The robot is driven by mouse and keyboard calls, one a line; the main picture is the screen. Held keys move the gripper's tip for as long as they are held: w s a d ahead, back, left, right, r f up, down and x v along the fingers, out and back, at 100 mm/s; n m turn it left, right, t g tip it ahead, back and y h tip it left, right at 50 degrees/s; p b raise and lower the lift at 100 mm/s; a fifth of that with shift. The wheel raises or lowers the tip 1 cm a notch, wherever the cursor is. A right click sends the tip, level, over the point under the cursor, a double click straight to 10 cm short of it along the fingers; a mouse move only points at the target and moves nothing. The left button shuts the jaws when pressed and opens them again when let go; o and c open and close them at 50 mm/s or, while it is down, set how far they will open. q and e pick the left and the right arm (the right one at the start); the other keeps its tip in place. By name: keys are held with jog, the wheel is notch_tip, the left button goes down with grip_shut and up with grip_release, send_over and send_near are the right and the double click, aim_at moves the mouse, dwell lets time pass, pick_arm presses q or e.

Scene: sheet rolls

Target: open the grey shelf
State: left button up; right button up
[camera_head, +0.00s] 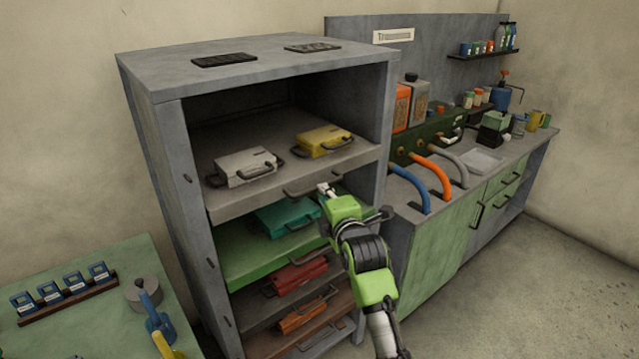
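The grey shelf (225,206) is the top sliding shelf in a grey cabinet (160,130). A white case (245,167) and a yellow case (323,140) lie on it. Its dark handle (300,192) is on the front edge, right of the middle. The shelf's front edge looks close to the cabinet front; I cannot tell exactly how far out it stands. My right gripper (325,189) is at the right part of this handle, in front of the shelf edge. Its fingers are small and partly hidden, so their grip on the handle is unclear. My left gripper is not in view.
Below are a green shelf (240,254) with a teal case (287,216), then shelves with a red case (300,275) and an orange case (303,317). A workbench (440,240) with hoses stands right. A green table (90,325) is at lower left. Floor is clear at right.

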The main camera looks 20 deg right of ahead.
jog(key=w, duration=0.4)
jog(key=w+f+p, duration=0.1)
jog(key=w, duration=0.1)
jog(key=shift+w+d, duration=0.15)
jog(key=shift+w, duration=0.05)
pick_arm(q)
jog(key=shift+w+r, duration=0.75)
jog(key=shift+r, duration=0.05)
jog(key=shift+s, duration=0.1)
pick_arm(e)
grip_shut()
